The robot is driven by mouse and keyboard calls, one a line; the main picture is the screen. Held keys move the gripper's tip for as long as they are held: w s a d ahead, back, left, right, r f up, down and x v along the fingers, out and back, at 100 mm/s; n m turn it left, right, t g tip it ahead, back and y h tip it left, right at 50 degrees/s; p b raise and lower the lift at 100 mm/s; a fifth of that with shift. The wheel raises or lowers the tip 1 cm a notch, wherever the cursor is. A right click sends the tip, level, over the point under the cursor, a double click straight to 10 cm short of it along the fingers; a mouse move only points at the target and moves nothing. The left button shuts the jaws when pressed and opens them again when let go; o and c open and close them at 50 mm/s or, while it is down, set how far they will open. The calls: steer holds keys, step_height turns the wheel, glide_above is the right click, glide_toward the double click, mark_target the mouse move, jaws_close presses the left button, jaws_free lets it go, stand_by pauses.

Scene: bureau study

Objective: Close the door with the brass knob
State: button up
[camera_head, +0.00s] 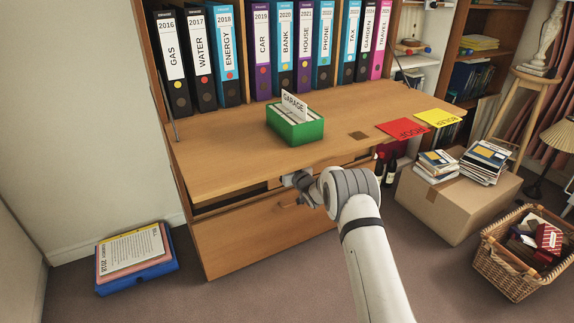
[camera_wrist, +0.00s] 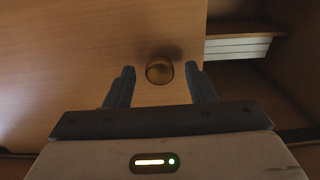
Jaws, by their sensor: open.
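In the wrist view, the wooden door (camera_wrist: 75,60) fills the left and middle. The round brass knob (camera_wrist: 159,73) is on its face, near its right edge. Right of that edge a dark opening with a shelf shows, so the door stands open. My gripper (camera_wrist: 160,69) is open, with one finger on each side of the knob. I cannot tell whether either finger touches it. In the head view my gripper (camera_head: 291,180) is under the front edge of the bureau's lowered flap (camera_head: 235,150); the flap and my arm hide the door and knob.
A white stack (camera_wrist: 238,48) lies inside the opening. On the flap are a green card box (camera_head: 296,130) and red (camera_head: 402,128) and yellow (camera_head: 437,118) folders. A cardboard box (camera_head: 440,207) and wicker basket (camera_head: 510,270) stand right; blue trays (camera_head: 137,280) lie left.

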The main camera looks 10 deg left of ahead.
steer(key=shift+c, duration=0.2)
jaws_close()
stand_by(0.3)
